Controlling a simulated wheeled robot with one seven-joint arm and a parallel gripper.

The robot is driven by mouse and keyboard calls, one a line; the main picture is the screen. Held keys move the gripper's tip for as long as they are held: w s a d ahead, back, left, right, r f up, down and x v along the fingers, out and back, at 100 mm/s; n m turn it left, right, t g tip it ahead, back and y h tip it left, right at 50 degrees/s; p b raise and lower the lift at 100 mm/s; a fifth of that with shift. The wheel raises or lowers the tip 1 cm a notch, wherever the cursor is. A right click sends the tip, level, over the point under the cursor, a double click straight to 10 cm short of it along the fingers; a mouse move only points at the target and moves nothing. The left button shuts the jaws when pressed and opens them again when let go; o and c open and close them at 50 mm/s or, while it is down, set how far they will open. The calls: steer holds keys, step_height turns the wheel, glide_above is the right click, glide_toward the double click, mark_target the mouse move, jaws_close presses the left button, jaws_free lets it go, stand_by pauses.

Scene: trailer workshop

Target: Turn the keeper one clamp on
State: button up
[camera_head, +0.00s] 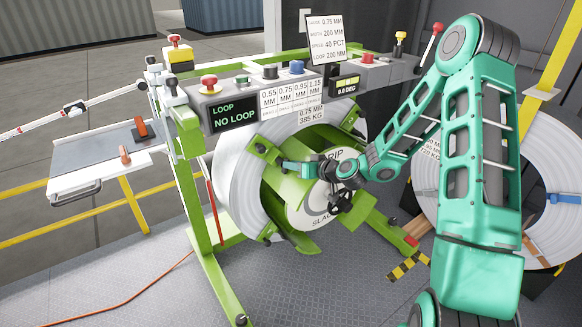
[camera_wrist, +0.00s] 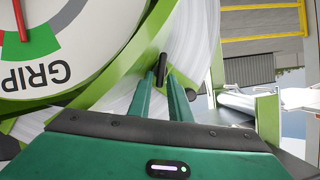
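The steel coil (camera_head: 238,180) sits on a green decoiler with several green keeper arms around its face. A keeper clamp (camera_head: 260,146) is at the upper left of the coil's face. My gripper (camera_head: 284,163) is beside it, pointing left. In the wrist view, a small black handle (camera_wrist: 162,70) stands between or just beyond the tips of my gripper (camera_wrist: 161,78). The two teal fingers are apart, with a gap showing between them. Contact with the handle cannot be told. The round GRIP/SLACK dial (camera_head: 316,208) is behind my wrist; its red needle (camera_wrist: 19,18) points to the green GRIP zone.
A control panel (camera_head: 235,105) above the coil has a screen reading "LOOP NO LOOP" and several buttons. A second coil (camera_head: 552,215) stands at the right behind my arm. A grey table (camera_head: 95,160) is at the left. An orange cable (camera_head: 130,300) lies on the floor.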

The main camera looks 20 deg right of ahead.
steer(key=v, duration=1)
